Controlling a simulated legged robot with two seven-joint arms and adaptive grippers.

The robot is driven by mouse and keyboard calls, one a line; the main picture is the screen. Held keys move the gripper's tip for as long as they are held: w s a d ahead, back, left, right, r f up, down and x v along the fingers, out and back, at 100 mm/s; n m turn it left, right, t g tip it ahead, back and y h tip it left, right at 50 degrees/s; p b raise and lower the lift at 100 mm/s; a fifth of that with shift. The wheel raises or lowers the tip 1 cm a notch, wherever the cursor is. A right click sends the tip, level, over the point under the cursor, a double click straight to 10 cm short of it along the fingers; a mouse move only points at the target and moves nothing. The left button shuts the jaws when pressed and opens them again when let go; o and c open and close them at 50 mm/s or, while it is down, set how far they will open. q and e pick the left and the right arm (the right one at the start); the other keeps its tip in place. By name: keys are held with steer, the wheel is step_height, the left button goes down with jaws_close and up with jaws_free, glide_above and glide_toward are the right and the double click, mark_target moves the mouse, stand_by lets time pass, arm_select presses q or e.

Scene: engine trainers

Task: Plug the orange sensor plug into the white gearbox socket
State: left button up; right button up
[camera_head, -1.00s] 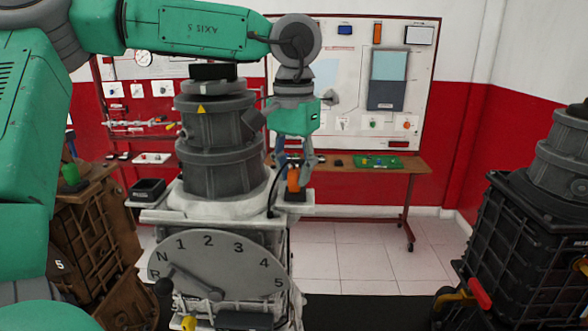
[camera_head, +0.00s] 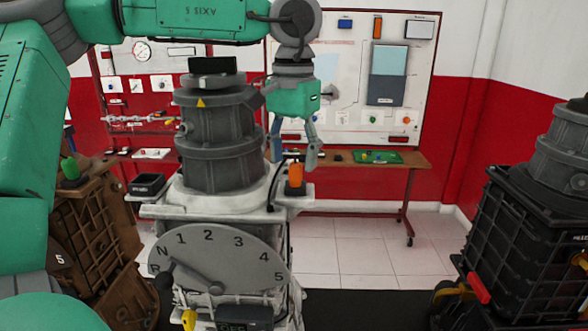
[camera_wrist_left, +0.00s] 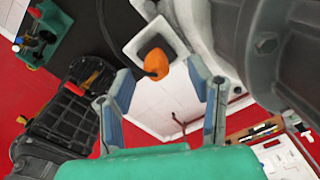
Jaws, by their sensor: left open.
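The orange sensor plug (camera_head: 296,174) stands upright in a dark seat on a small white ledge (camera_head: 304,201) at the right side of the white gearbox (camera_head: 228,267). A black cable runs from it. In the left wrist view the orange plug (camera_wrist_left: 157,63) sits at a square white frame (camera_wrist_left: 133,48), which I take for the socket; how deep it sits is hidden. My left gripper (camera_head: 294,157) is open and empty just above the plug, fingers pointing down. Its fingers also show spread in the left wrist view (camera_wrist_left: 160,87), apart from the plug. My right gripper is not in view.
The dark grey cylindrical housing (camera_head: 217,135) rises just left of the gripper. A black engine block (camera_head: 520,240) stands at the right and a brown one (camera_head: 98,230) at the left. A bench (camera_head: 395,162) with a green tray is behind. Floor between is clear.

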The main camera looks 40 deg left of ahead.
arm_select(q)
step_height(320, 180, up, 9)
steer(key=shift+w, duration=0.2)
steer(key=shift+f, duration=0.2)
stand_by(0.4)
